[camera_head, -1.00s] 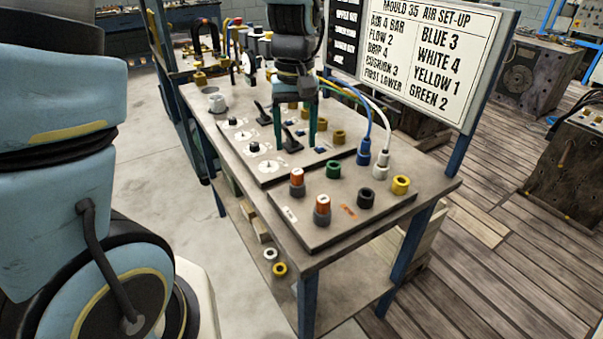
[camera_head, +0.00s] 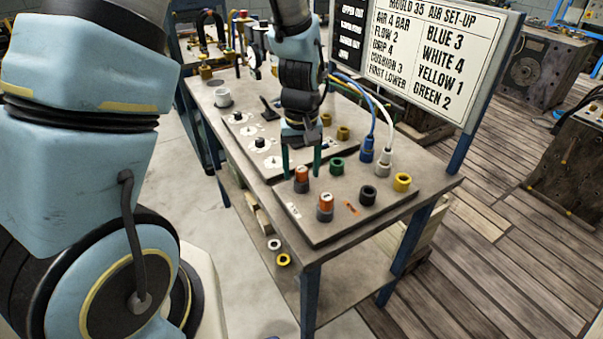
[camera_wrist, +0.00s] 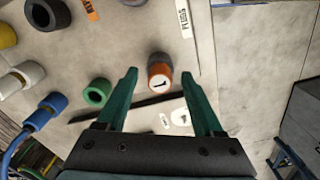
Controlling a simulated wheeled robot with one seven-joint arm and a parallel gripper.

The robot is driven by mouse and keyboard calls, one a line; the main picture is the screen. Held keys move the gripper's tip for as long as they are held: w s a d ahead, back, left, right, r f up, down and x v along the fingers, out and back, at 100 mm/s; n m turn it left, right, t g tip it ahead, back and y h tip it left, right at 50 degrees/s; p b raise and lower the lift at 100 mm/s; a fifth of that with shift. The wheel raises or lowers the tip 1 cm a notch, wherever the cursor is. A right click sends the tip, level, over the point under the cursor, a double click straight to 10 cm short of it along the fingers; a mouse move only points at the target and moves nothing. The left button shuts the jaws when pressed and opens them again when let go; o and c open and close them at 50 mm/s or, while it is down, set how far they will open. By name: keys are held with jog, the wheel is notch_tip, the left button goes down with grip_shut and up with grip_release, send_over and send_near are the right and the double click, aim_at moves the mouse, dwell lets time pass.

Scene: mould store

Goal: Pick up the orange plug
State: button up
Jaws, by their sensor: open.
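Two orange-topped plugs with grey lower parts stand upright on the front board of the bench: a farther orange plug (camera_head: 302,178) and a nearer orange plug (camera_head: 325,205). In the wrist view the farther plug (camera_wrist: 160,72), marked with a dark figure, shows between and just beyond my fingertips. The nearer plug is at most a sliver at the top edge there. My gripper (camera_head: 302,172) is open and empty, its green fingers pointing down behind and around the farther plug in the head view. I cannot tell whether they touch it. It also shows in the wrist view (camera_wrist: 159,78).
Green (camera_head: 337,166), black (camera_head: 368,195) and yellow (camera_head: 402,182) rings stand to the right. Blue (camera_head: 366,150) and white (camera_head: 382,163) connectors with hoses stand behind them. A sign board (camera_head: 435,55) rises at the back.

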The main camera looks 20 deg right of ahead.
grip_shut()
dwell(0.4)
jog(key=shift+r, duration=0.1)
